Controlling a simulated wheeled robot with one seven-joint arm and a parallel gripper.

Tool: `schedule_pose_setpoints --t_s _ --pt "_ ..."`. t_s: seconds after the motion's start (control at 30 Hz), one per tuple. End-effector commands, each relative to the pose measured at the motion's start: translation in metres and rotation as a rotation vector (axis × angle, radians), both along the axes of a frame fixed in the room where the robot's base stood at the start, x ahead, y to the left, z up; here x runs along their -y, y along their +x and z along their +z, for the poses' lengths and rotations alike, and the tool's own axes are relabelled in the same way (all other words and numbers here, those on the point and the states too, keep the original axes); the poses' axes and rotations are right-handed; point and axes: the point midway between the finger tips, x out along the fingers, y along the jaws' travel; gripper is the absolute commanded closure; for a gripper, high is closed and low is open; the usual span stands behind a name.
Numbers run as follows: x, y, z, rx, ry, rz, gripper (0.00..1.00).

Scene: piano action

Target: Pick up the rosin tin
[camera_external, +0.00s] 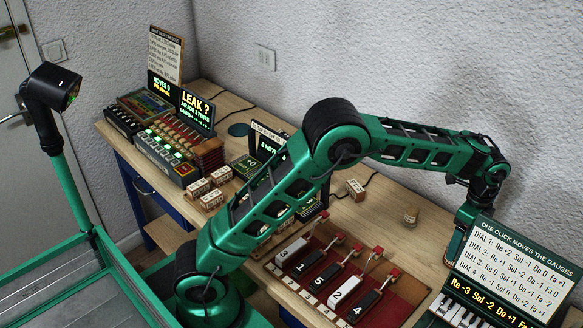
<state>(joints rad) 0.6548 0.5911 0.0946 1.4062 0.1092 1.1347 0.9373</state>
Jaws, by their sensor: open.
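A small tan and amber round container (411,215) stands on the bare wood at the back right of the bench; it may be the rosin tin, but it is too small to tell for sure. My green arm arches over the bench, and its end reaches down on the right. My gripper (455,243) is right of the small container and apart from it, low behind the display board. It is open. Its fingertips are mostly hidden by the board, and I see nothing held.
The display board (515,265) with dial text stands at the front right. A red tray (330,312) with numbered black and white keys lies in front of the container. A small wooden block (355,189) is to its left. Consoles (165,150) fill the far left. The wall is close behind.

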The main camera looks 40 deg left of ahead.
Motion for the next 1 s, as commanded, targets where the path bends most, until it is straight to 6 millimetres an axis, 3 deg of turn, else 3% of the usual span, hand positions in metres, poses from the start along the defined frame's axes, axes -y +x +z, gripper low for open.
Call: schedule_pose_setpoints --t_s 0.27,0.6,0.83,1.0 --pt "0.001 0.001 -0.015 0.000 0.000 0.001 0.24" --pt "0.003 0.003 -0.057 0.001 0.000 0.001 0.24" --pt "0.003 0.003 -0.058 0.001 -0.001 0.001 0.24" --pt "0.003 0.003 -0.058 0.001 -0.001 0.001 0.65"
